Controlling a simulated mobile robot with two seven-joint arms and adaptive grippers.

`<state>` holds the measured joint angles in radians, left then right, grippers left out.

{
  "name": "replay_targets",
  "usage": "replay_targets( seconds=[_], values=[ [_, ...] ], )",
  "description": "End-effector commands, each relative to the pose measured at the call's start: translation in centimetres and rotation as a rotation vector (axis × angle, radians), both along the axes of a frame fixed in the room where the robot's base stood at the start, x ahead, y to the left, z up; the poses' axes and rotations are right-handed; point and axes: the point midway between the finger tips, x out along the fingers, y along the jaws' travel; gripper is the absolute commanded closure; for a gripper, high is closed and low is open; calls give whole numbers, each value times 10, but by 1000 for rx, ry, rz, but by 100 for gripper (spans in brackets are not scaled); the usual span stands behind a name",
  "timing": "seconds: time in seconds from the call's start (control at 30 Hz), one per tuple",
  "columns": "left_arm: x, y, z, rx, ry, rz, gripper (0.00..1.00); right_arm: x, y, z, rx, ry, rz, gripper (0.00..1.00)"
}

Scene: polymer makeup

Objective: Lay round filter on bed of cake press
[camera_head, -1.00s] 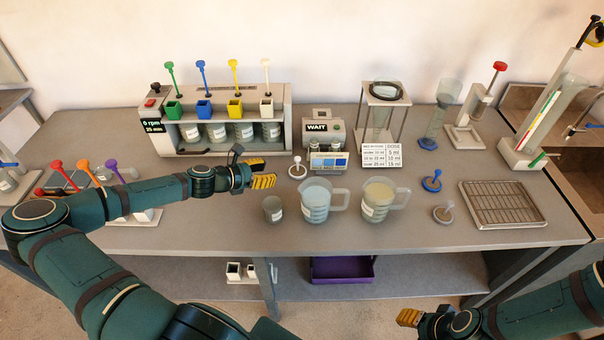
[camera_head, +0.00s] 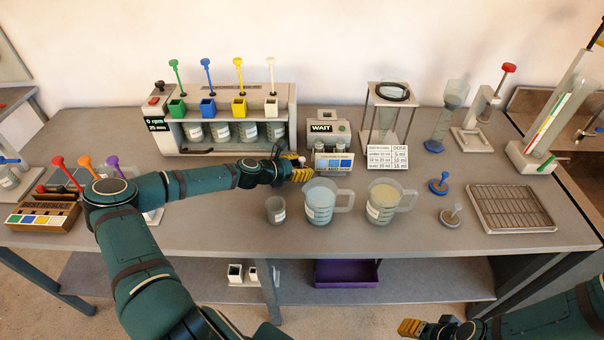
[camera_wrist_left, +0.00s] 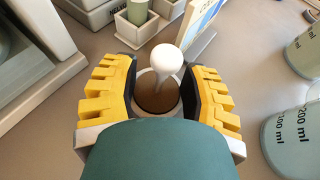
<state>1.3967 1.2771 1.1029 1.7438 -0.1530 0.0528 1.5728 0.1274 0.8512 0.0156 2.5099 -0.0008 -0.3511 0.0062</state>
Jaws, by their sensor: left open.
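A small round piece with a white ball-topped stem (camera_wrist_left: 166,62) and a brown face in a pale rim stands on the table; I take it for the round filter. My left gripper (camera_head: 296,170) is open around it. In the left wrist view its yellow-padded fingers (camera_wrist_left: 160,82) stand on either side of the stem. In the head view the gripper mostly hides this piece. A stand with a red-topped plunger (camera_head: 482,112), at the back right, may be the cake press; its bed is hard to make out. My right gripper (camera_head: 411,328) is at the bottom edge, its opening unclear.
Two glass jugs (camera_head: 320,203) (camera_head: 381,203) and a small beaker (camera_head: 275,211) stand just in front of my left gripper. A WAIT box (camera_head: 326,128) and dose sign (camera_head: 388,157) are behind. Blue (camera_head: 438,186) and grey (camera_head: 451,218) knobbed discs lie beside a wire-rack tray (camera_head: 510,208).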

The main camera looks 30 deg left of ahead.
Motion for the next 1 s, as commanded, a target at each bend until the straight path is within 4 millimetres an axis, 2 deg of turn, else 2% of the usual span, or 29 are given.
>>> replay_targets(
  seconds=[0.23,0.27,0.3,0.37,0.4,0.83,1.0],
  values=[
    [1,0,-1,0,1,1,56,0,0,0,0,1,0,53],
    [1,0,-1,0,1,1,60,0,0,0,0,1,0,53],
    [1,0,-1,0,0,1,74,0,0,0,0,1,0,53],
    [1,0,-1,0,0,1,95,0,0,0,0,1,0,53],
    [1,0,-1,0,0,1,100,0,0,0,0,1,0,53],
    [1,0,0,0,1,1,100,0,0,0,0,0,0,53],
    [1,0,16,2,-1,0,100,1,0,4,0,-2,-2,53]
  ],
)
